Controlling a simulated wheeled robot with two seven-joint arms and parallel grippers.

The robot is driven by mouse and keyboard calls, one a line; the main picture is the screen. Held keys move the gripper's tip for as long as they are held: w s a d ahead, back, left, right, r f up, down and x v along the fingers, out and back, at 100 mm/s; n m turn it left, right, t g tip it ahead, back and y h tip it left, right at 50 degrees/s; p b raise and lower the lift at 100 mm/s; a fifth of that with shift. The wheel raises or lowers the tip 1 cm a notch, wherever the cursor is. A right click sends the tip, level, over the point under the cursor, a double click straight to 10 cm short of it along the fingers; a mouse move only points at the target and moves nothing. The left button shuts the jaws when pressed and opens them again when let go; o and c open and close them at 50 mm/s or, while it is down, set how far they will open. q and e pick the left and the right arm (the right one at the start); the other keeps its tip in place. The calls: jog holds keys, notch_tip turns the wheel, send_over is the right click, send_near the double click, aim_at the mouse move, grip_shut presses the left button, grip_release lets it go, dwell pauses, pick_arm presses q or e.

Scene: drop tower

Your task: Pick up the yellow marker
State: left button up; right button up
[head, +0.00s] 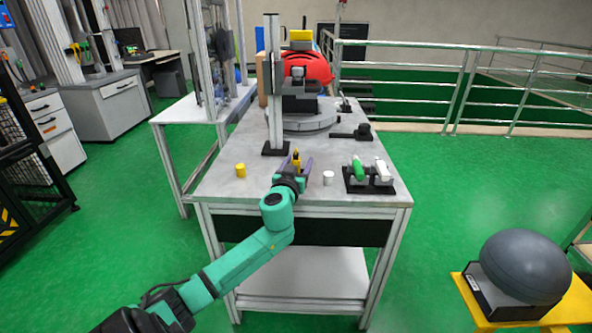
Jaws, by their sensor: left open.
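The yellow marker (296,158) stands upright near the front middle of the grey workbench. My left gripper (296,165) reaches over the bench's front edge from below. Its purple fingers are open, one on each side of the marker in the picture; I cannot tell whether they touch it. The marker's lower part is hidden by the gripper. My right gripper is not in view.
On the workbench (225,183), a short yellow cylinder (240,170) stands left and a white cylinder (328,178) right. A black holder (368,184) carries green and white items. A tall metal post (273,90) and red helmet (308,67) are behind.

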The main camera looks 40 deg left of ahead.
pick_arm(q)
jog(key=shift+s, duration=0.1)
jog(key=shift+c, duration=0.3)
grip_shut()
jog(key=shift+r, duration=0.1)
